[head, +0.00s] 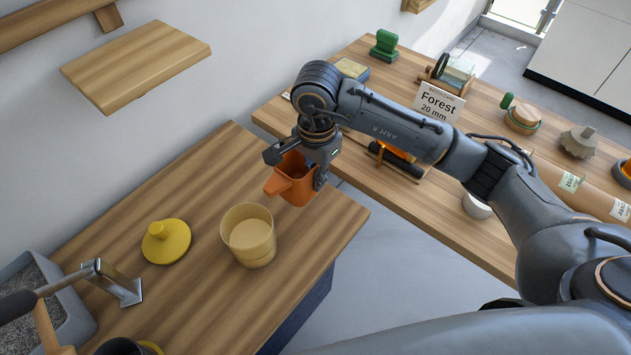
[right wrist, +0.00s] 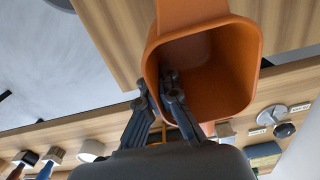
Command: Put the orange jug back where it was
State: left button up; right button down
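The orange jug (head: 293,181) is at my right gripper (head: 302,168), over the far right part of the near wooden table. In the right wrist view the jug (right wrist: 205,70) shows its open mouth towards the camera. One finger of the gripper (right wrist: 158,97) reaches inside the mouth and the other stays outside, with the jug's wall between them. I cannot tell whether the jug's base touches the table. The inside of the jug that shows looks empty. My left gripper is not in view.
A beige tub (head: 248,236) stands on the near table (head: 190,290), with a yellow lid (head: 166,241) to its left. A metal tool (head: 100,280) is at lower left. A wall shelf (head: 136,66) hangs above. The second table (head: 450,225) beyond a gap holds several items and a "Forest" sign (head: 438,102).

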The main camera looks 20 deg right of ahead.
aim_at(300, 175)
jog(key=shift+w+f, duration=0.25)
jog(key=shift+f, duration=0.1)
jog(key=shift+w+d+f, duration=0.1)
jog(key=shift+w+f, duration=0.1)
notch_tip(300, 175, down, 3)
jog(key=shift+w+f+p, duration=0.1)
jog(key=shift+w+p, duration=0.05)
jog(key=shift+p, duration=0.6)
jog(key=shift+f, duration=0.15)
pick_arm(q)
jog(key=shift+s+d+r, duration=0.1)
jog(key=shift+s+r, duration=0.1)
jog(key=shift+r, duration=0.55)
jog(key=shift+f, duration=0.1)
pick_arm(e)
jog(key=shift+f, duration=0.1)
jog(key=shift+f+b, duration=0.1)
jog(key=shift+b, duration=0.2)
jog(key=c, duration=1.5)
grip_release()
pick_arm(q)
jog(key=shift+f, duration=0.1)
